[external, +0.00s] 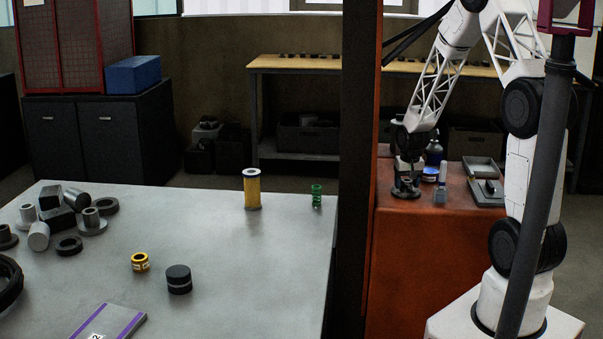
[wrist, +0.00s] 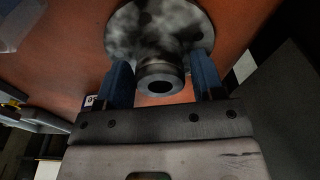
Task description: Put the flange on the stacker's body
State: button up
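A flange (wrist: 160,28) with a mottled grey disc and a darker hollow hub sits over the orange cabinet top in the wrist view, hub toward the camera. My gripper (wrist: 160,75) has its two blue fingers on either side of the hub, with gaps visible on both sides. It looks open around the hub and not closed on it. In the external view my gripper (external: 406,184) is low over the orange cabinet top (external: 410,235), and the flange there is small and dark. I cannot tell which thing is the stacker's body.
A blue-topped can, a bottle (external: 433,152) and a grey tray (external: 482,168) stand close right of my gripper. An orange post (external: 361,150) separates the cabinet from the grey table (external: 230,270), which holds a yellow cylinder (external: 252,188), a green spring (external: 316,196) and several metal parts.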

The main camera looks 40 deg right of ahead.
aim_at(408, 182)
jog(key=shift+o, duration=0.6)
jog(key=shift+r, duration=0.1)
notch_tip(408, 182, up, 12)
jog(key=s, duration=0.1)
jog(key=shift+a, duration=0.4)
jog(key=shift+s, duration=0.1)
dwell(0.3)
